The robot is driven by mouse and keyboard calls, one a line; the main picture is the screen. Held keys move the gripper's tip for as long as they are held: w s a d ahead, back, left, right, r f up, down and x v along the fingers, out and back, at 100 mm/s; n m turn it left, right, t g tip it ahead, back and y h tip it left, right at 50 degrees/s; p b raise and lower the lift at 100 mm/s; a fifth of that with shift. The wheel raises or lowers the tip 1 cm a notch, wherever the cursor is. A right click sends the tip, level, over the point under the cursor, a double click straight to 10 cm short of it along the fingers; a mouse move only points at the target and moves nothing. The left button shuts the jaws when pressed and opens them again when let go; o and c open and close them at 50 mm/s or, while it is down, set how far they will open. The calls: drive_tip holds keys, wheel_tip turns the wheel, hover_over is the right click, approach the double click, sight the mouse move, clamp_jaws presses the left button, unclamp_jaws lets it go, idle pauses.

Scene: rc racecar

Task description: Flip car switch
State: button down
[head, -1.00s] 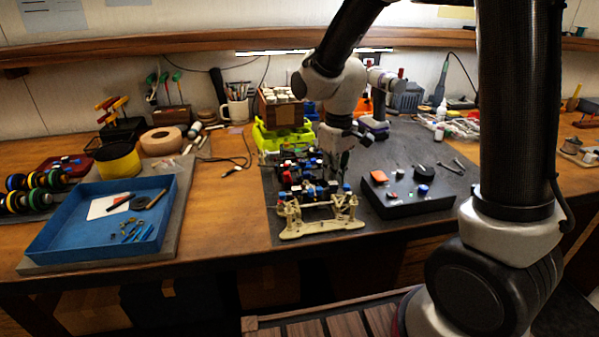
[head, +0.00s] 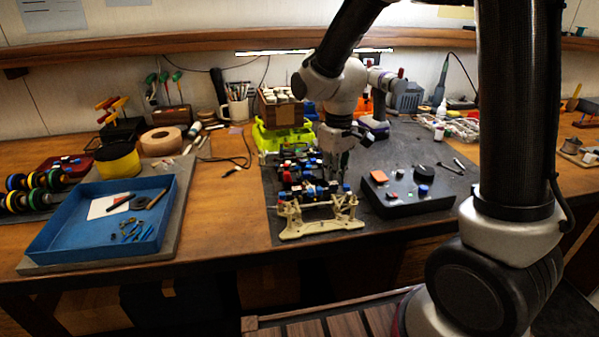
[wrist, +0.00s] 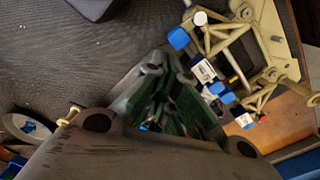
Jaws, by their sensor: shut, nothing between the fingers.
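The RC car chassis (head: 318,214) sits on the dark mat, its cream frame toward me and its red, blue and black electronics (head: 305,180) behind. In the wrist view its cream end frame (wrist: 262,45) is at upper right, with blue and white parts (wrist: 206,72) beside it. My gripper (head: 335,172) points down over the right side of the electronics. In the wrist view my gripper (wrist: 180,100) shows its fingers together and empty. It hides part of the chassis, and I cannot make out the switch or tell whether the fingertips touch the car.
A black box (head: 405,200) with an orange square and a blue knob stands right of the car. A blue tray (head: 50,235) with small tools lies at left. A lime-green car body (head: 270,138) is behind the chassis. Bare table lies between tray and mat.

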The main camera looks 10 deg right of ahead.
drive_tip(key=shift+r, duration=3)
drive_tip(key=shift+s, duration=0.2)
drive_tip(key=shift+m+g, duration=0.3)
drive_tip(key=shift+m, duration=0.2)
drive_tip(key=s+d, duration=0.1)
drive_tip(key=s, duration=0.1)
drive_tip(key=s+d, duration=0.1)
drive_tip(key=s, duration=0.1)
drive_tip(key=shift+d+r, duration=0.15)
drive_tip(key=s+d+r+m+t, duration=0.5)
drive_tip(key=s+d+r, duration=0.5)
drive_tip(key=s+d, duration=0.2)
drive_tip(key=s, duration=0.2)
drive_tip(key=shift+s+d+r, duration=0.2)
drive_tip(key=shift+s+d, duration=0.1)
